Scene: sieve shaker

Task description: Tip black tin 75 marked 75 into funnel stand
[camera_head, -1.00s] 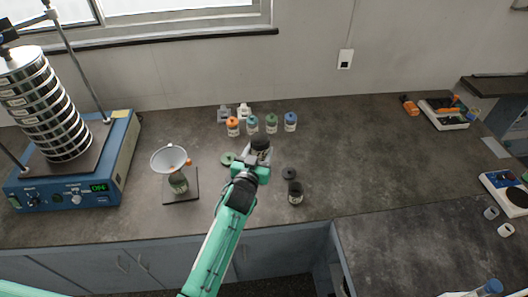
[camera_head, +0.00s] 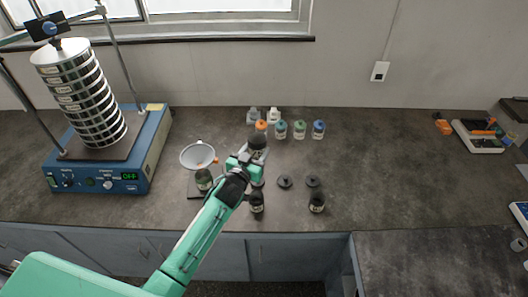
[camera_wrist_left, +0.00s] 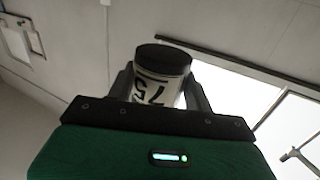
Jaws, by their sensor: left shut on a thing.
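The tin marked 75 (camera_head: 257,143) is held up in my left gripper (camera_head: 250,160). The left wrist view shows the tin (camera_wrist_left: 160,88) between the fingers, its black end uppermost in that picture and the white label reading 75 upside down. The pale funnel (camera_head: 198,156) of the funnel stand is just left of the gripper, with the stand's dark base (camera_head: 194,194) under it. The tin is beside the funnel and apart from it, not over its mouth. A greenish jar (camera_head: 204,180) stands below the funnel. My right gripper is not in view.
Two dark tins (camera_head: 256,202) (camera_head: 317,203) stand near the front edge, with two black lids (camera_head: 284,182) (camera_head: 312,181) behind. Several capped bottles (camera_head: 300,130) stand by the wall. The blue sieve shaker (camera_head: 112,165) is left of the funnel. The bench centre right is clear.

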